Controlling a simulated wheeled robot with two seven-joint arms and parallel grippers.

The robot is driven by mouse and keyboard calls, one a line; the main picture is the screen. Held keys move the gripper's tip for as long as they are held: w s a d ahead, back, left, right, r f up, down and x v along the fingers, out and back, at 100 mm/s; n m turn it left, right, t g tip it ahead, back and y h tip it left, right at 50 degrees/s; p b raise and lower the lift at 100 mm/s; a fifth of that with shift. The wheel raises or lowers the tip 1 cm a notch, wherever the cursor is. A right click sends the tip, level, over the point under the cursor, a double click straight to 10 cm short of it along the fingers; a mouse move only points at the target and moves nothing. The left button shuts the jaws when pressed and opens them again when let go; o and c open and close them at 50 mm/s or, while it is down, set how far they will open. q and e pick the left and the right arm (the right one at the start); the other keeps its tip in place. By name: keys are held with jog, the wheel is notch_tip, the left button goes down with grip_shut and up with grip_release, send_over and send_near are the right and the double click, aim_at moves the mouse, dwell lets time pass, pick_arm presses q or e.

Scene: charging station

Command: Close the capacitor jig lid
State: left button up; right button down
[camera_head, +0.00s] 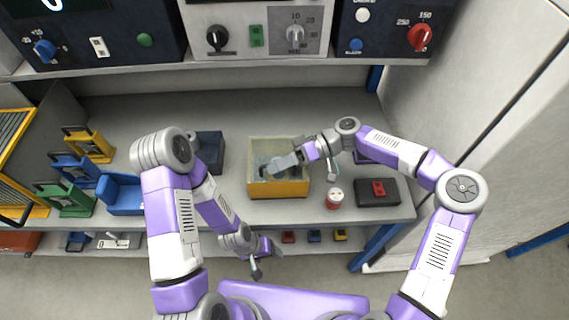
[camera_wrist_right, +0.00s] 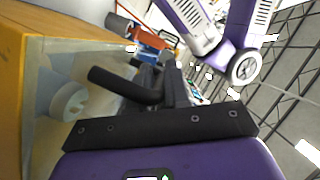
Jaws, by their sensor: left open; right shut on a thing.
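A yellow-fronted box (camera_head: 279,188) with pale walls stands at the middle of the bench. It shows at the left in the right wrist view (camera_wrist_right: 12,90). My right gripper (camera_head: 300,157) reaches over its right side and is shut on a grey piece (camera_head: 283,163), which slants down-left over the box interior. I cannot tell if this piece is the jig lid. A pale round part (camera_wrist_right: 68,101) shows inside the box in the right wrist view, beside the dark fingers. My left gripper (camera_head: 256,262) is open and empty, low in front of the bench edge.
A red-and-white can (camera_head: 334,199) and a black box with a red knob (camera_head: 377,191) stand right of the yellow box. A dark blue block (camera_head: 209,152) stands left. Blue, green and yellow fixtures fill the bench's left. Control panels (camera_head: 257,32) hang above.

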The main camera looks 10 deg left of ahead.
jog(key=shift+f, duration=0.2)
jog(key=c, duration=1.2)
grip_release()
jog(key=shift+o, duration=0.2)
jog(key=shift+r, duration=0.1)
jog(key=p+v, duration=0.1)
jog(key=v, duration=0.6)
jog(key=shift+w+d+r, duration=0.1)
jog(key=shift+w+d, duration=0.05)
jog(key=shift+d, duration=0.1)
